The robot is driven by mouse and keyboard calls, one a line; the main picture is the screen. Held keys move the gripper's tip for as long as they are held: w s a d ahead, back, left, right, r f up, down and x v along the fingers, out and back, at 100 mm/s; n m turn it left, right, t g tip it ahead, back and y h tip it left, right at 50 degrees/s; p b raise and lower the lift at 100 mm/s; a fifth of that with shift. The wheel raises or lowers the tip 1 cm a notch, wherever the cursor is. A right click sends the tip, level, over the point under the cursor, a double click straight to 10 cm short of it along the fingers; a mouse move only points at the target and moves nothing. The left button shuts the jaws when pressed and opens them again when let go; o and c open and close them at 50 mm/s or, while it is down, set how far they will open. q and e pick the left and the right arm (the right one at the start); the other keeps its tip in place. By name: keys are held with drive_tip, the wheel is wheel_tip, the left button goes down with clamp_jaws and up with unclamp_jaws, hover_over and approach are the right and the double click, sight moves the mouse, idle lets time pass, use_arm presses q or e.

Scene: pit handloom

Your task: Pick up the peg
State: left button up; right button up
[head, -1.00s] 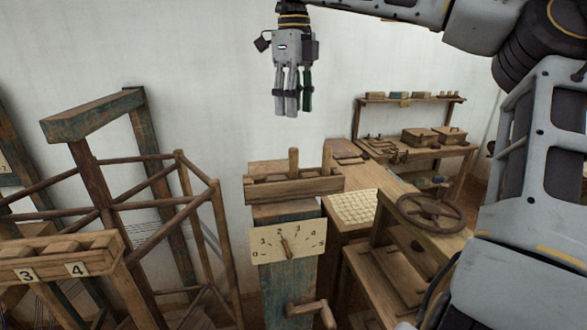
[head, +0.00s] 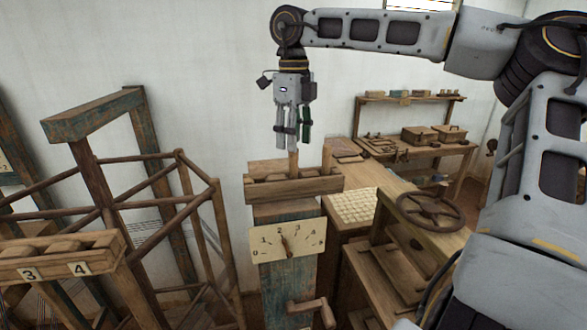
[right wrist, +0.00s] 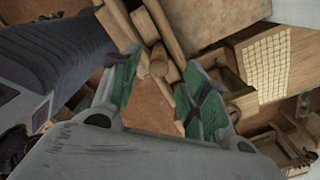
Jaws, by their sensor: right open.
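The wooden peg (head: 294,161) stands upright in a wooden rack (head: 265,189) on top of a blue-green post. My right gripper (head: 292,146) points down directly above it, with its fingertips around the level of the peg's top. In the right wrist view the peg (right wrist: 158,62) shows end-on between the two spread, green-padded fingers of the gripper (right wrist: 160,78). The fingers are open and I see no grip on the peg. The peg's lower end is hidden in the rack. My left gripper is out of view.
A second upright wooden piece (head: 326,159) stands close by at the rack's right end. Below are a numbered dial (head: 270,241) and a crank (head: 312,306). A wooden handwheel (head: 430,211) stands to the right. A loom frame (head: 150,215) stands left.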

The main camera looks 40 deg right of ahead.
sight(293, 159)
drive_tip(key=shift+f, duration=0.45)
drive_tip(key=shift+f, duration=0.1)
drive_tip(key=shift+a+f+p, duration=0.1)
drive_tip(key=shift+f+p, duration=0.65)
drive_tip(key=shift+f, duration=1.75)
drive_tip(key=c, duration=1)
